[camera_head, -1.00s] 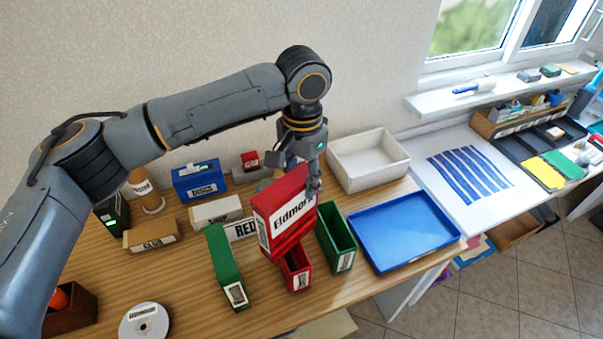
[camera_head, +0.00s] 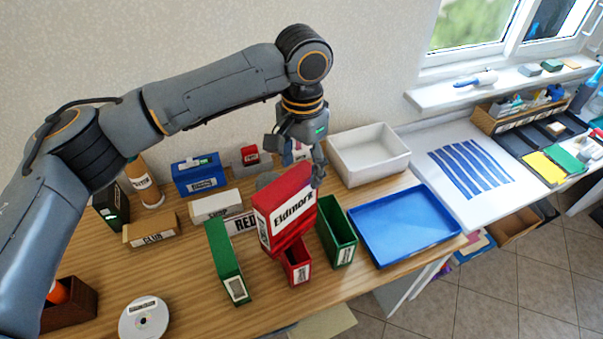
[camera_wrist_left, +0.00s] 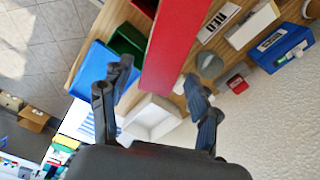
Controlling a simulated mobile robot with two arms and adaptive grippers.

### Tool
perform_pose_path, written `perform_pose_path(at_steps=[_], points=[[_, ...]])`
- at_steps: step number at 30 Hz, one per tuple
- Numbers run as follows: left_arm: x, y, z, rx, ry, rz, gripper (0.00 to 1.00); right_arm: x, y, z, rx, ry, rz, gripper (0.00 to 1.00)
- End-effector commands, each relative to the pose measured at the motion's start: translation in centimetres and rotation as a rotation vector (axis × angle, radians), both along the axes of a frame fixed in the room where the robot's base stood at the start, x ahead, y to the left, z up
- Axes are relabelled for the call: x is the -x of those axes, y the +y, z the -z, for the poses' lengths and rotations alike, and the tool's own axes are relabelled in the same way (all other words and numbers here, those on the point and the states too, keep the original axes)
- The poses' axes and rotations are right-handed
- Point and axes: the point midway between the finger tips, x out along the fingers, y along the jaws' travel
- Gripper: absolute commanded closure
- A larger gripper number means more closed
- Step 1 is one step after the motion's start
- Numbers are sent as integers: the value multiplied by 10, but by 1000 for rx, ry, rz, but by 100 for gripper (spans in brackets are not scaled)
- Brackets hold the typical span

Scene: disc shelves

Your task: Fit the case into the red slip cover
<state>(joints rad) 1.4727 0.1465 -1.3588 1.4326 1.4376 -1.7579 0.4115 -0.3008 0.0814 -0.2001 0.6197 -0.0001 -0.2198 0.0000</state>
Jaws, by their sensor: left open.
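The red case (camera_head: 286,212), labelled "Eldmark", stands at the red slip cover (camera_head: 297,264). Its lower end overlaps the cover's open top in the head view, and most of the case rises above it. How deep it sits inside is hidden. My left gripper (camera_head: 298,165) is open just above the top of the case. In the left wrist view the case (camera_wrist_left: 184,45) lies between the spread fingers (camera_wrist_left: 158,88), with gaps on both sides. The right gripper is not in view.
A blue tray (camera_head: 405,225) and white bin (camera_head: 368,155) are to the right. A "RED" sign (camera_head: 242,224), small boxes and a disc (camera_head: 144,318) are to the left.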

Motion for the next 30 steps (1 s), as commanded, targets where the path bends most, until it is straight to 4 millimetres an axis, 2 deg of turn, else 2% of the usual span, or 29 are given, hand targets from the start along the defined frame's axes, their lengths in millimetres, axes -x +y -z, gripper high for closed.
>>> perform_pose_path(at_steps=[1,9,15,20,30], points=[[0,-1,-8,3,-4,1,38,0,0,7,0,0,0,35],[0,-1,-70,2,-3,1,38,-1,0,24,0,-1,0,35],[0,-1,-99,2,-1,0,38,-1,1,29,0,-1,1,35],[1,-1,-108,-1,1,0,38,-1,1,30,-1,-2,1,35],[1,-1,-109,0,0,1,38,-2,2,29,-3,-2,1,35]])
